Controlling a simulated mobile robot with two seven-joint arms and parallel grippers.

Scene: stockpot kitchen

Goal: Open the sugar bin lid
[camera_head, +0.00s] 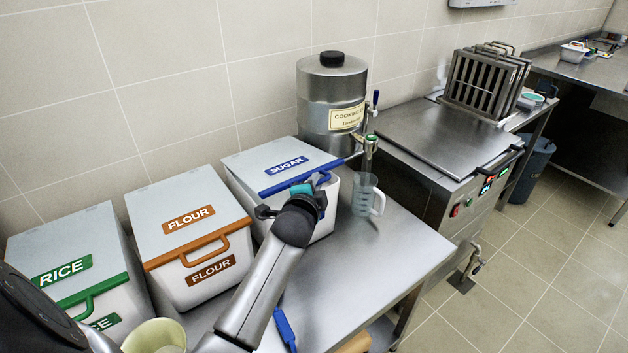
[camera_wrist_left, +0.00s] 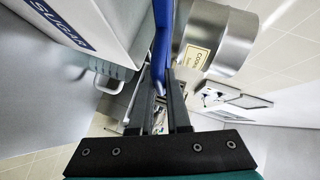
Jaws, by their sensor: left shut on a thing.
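The sugar bin (camera_head: 325,225) is a white box at the back of the steel table, against the tiled wall. Its grey-white lid (camera_head: 255,153) carries a blue SUGAR label and has a blue front edge and handle (camera_head: 325,178). The lid appears to lie down on the bin. My left gripper (camera_head: 312,187) is at the front of the lid and shut on the blue handle. In the left wrist view the blue handle (camera_wrist_left: 162,45) runs between the fingers (camera_wrist_left: 160,100). My left forearm hides part of the bin's front. My right gripper is not in view.
Left of the sugar bin stand a flour bin (camera_head: 170,222) and a rice bin (camera_head: 75,250), both lidded. A clear measuring jug (camera_head: 361,200) stands just right, beneath the tap of a steel cooking oil drum (camera_head: 330,95). A fryer (camera_head: 435,140) is further right.

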